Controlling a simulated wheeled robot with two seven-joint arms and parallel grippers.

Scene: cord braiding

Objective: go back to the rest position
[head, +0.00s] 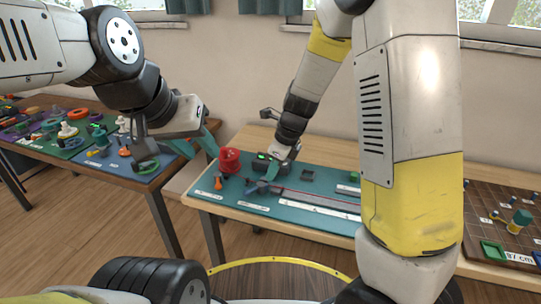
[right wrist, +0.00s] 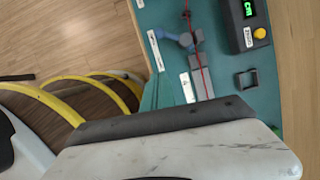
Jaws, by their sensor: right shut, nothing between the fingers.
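My right gripper (head: 269,174) is shut and empty, hanging over the teal board (head: 235,198) on the middle table. In the right wrist view its pale housing fills the bottom, and the fingertips are hard to make out. A thin red cord (right wrist: 200,62) runs along the board past a blue clamp (right wrist: 186,40). The clamp also shows in the head view (head: 262,187), just below the right fingers.
A red spool (head: 230,160) stands at the board's back left. A dark device with a green display (right wrist: 248,22) sits near a small square holder (right wrist: 246,79). A left table (head: 150,182) carries many coloured parts. A brown gridded board (head: 480,225) lies at right. Floor is free in front.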

